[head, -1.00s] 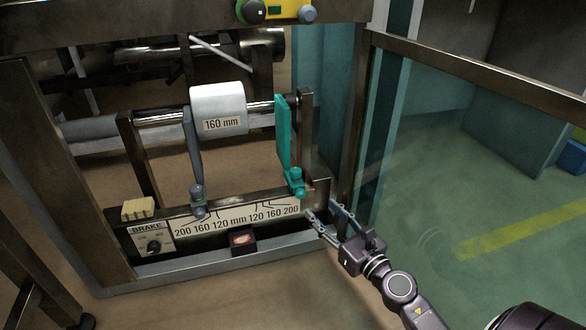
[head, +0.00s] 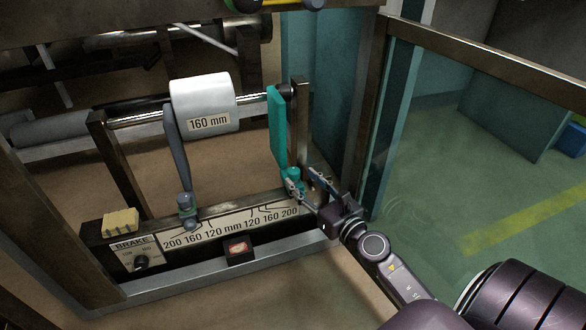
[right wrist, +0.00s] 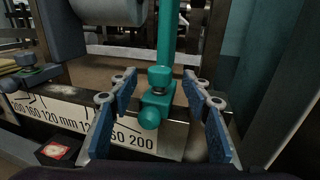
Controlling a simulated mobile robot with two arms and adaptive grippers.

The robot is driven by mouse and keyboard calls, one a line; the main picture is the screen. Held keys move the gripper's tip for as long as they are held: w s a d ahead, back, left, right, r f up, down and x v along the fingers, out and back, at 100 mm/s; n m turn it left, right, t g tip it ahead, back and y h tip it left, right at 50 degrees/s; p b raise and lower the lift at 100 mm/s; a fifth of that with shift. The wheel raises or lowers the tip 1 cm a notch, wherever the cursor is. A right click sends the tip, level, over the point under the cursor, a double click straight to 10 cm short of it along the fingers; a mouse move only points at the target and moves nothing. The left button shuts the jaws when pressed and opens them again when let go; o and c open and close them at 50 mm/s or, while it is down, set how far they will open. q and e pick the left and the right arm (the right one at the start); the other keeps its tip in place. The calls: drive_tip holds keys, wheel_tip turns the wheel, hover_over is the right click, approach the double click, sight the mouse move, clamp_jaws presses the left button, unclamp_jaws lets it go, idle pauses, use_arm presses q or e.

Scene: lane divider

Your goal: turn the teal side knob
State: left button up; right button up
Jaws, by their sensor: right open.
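The teal side knob (right wrist: 149,117) is a round knob on the front of a teal clamp block (right wrist: 158,101), seen in the right wrist view. A second teal knob (right wrist: 160,77) sits on top of the block. A tall teal plate (head: 277,128) rises from the clamp, which stands at the right end of the scale rail. My right gripper (head: 303,182) is open, with its blue-padded fingers on either side of the clamp; they also show in the right wrist view (right wrist: 158,84). I see no finger closed on the knob. My left gripper is out of view.
A grey guide arm with its own clamp (head: 187,208) stands left on the scale rail (head: 232,229). A white 160 mm roll (head: 204,102) hangs on the shaft. A metal post (head: 299,120) stands close right of the teal plate. A yellow sponge-like block (head: 120,222) lies at left.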

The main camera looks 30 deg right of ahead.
sight(298, 175)
drive_tip(key=shift+w, duration=2.5)
drive_tip(key=shift+c, duration=0.2)
